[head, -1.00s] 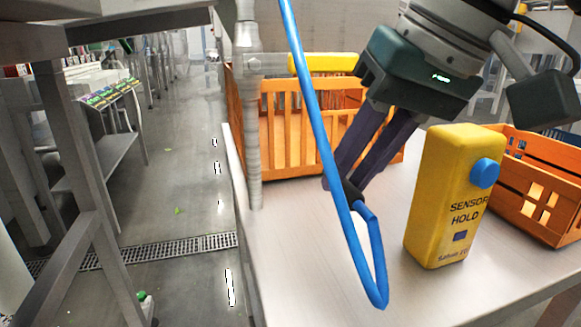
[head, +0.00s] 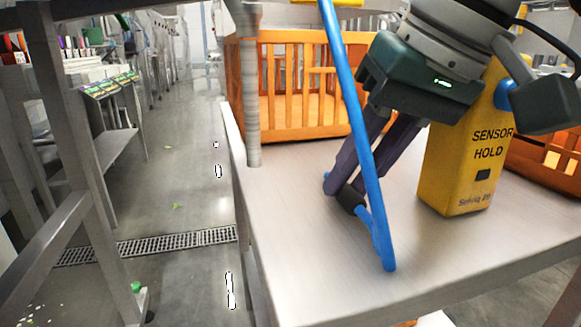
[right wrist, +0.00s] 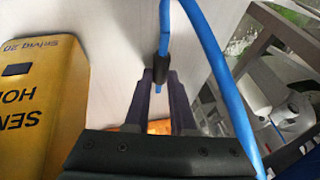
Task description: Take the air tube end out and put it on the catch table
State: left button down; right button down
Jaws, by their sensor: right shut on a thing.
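The air tube is a thin blue hose (head: 347,85) that comes down from the top of the head view, bends back low over a steel table (head: 290,235) and rises to a dark collar (head: 352,203) at its end. My right gripper (head: 343,194) is shut on this end. The right wrist view shows the collar (right wrist: 161,68) between the fingertips (right wrist: 160,80), with the blue hose looping off to the right. The end is over the table; I cannot tell whether the end or the bend touches it. My left gripper is not in view.
A yellow "SENSOR HOLD" box (head: 468,170) stands on the table just right of my right gripper. An orange crate (head: 300,90) is at the back, another (head: 550,150) at the right. The front left of the table is clear. A floor drain (head: 160,243) runs left of it.

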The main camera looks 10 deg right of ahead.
jog(key=c, duration=0.7)
grip_release()
jog(key=p+v, duration=0.5)
jog(key=v, duration=0.5)
